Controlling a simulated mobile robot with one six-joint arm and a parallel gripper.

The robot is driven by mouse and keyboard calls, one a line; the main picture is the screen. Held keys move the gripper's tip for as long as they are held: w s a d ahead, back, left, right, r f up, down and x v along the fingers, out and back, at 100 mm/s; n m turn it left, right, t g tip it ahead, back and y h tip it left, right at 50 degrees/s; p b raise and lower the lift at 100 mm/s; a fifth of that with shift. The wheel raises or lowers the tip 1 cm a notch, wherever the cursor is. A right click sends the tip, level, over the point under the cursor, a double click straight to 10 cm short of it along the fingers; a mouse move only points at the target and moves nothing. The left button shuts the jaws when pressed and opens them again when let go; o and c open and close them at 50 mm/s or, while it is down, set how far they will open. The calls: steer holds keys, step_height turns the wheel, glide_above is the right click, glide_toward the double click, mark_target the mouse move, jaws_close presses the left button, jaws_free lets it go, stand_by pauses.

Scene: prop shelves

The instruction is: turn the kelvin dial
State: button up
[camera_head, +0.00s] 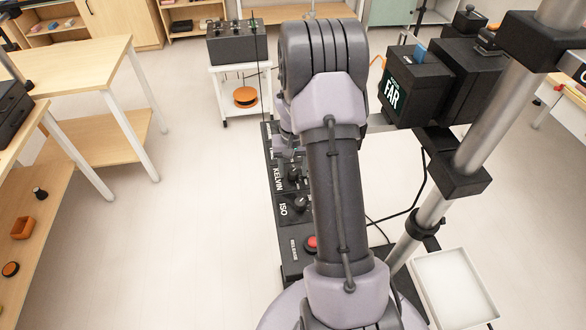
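A long black control panel (287,255) lies beneath my arm, which covers its right side. The black kelvin dial (293,174) sits beside the white KELVIN lettering. A second black dial (300,204) sits nearer, by the white ISO lettering. My gripper (288,152) is low over the far part of the panel, just beyond the kelvin dial. It is small and mostly hidden behind my arm. I cannot tell whether its fingers are open or touch the dial.
A red button (311,243) is on the near part of the panel. A stand with a black box marked FAR (393,95) rises at right. A white tray (452,288) lies at lower right. A white cart (229,108) stands behind the panel. Floor at left is clear.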

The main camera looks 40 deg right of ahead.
mark_target(293, 171)
step_height(293, 171, up, 18)
steer(key=p, duration=0.5)
steer(key=shift+f, duration=0.25)
